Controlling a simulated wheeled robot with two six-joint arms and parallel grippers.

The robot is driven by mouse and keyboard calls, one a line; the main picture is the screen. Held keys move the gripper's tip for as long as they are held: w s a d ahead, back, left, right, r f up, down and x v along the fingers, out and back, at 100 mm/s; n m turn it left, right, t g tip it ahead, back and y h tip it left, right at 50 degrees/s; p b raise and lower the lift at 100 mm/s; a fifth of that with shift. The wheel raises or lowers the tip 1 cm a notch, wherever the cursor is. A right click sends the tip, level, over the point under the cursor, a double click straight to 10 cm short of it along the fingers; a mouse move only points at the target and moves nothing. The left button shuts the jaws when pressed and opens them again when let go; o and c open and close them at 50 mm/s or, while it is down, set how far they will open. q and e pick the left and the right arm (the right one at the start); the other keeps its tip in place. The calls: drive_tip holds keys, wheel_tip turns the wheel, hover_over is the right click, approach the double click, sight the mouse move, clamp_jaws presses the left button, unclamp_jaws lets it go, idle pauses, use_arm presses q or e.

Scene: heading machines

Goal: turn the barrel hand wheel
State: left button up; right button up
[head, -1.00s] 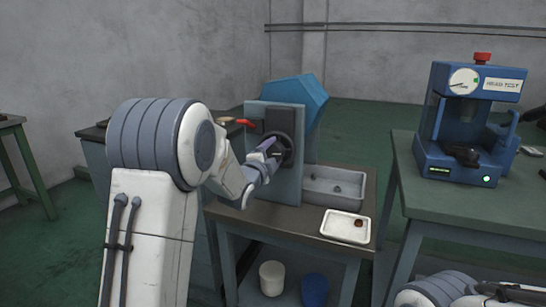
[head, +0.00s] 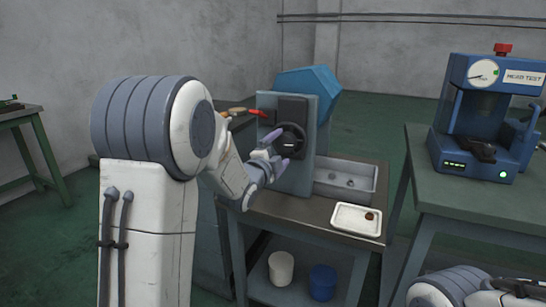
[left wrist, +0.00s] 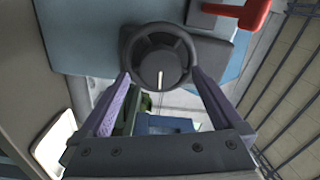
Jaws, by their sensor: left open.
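The barrel hand wheel (head: 292,141) is a dark round wheel with a short pale mark, on the upright blue-grey plate (head: 301,181) of the machine. Behind the plate is a blue many-sided barrel (head: 312,86). My left gripper (head: 277,150) is open, its purple fingers just in front of the wheel. In the left wrist view the wheel (left wrist: 158,60) lies between and slightly beyond the fingertips of the gripper (left wrist: 161,76). Its pale mark points down there. The fingers look apart from the rim; exact contact cannot be told. My right gripper does not show.
A red-ended lever (head: 257,113) sticks out left of the wheel. A grey bin (head: 346,195) and a white tray (head: 356,228) with a small brown thing stand on the bench. A blue test machine (head: 487,120) stands on the right table. White and blue tubs are below.

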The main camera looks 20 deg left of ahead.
use_arm(q)
drive_tip(key=s, duration=0.6)
drive_tip(key=shift+a, duration=0.15)
drive_tip(key=shift+f, duration=0.1)
drive_tip(key=s+d+f+n+g+h, duration=0.1)
drive_tip(key=s+d+f+n+g, duration=0.3)
drive_tip(key=d, duration=0.4)
drive_tip(key=s+d+f+n+g+h, duration=0.1)
drive_tip(key=s+d+f+g, duration=0.4)
drive_tip(key=s+d+f, duration=0.3)
drive_tip(key=s+d+f+n+g+y, duration=0.15)
drive_tip(key=s+g, duration=0.35)
drive_tip(key=s, duration=0.7)
drive_tip(key=s+d+f+n+g, duration=0.2)
drive_tip(key=s+d+g, duration=0.15)
drive_tip(key=s, duration=0.85)
wheel_tip(320, 180, up, 24)
drive_tip(key=p, duration=2.4)
drive_tip(key=shift+w+a+g, duration=0.2)
drive_tip(key=shift+g, duration=0.15)
drive_tip(key=shift+r, duration=0.1)
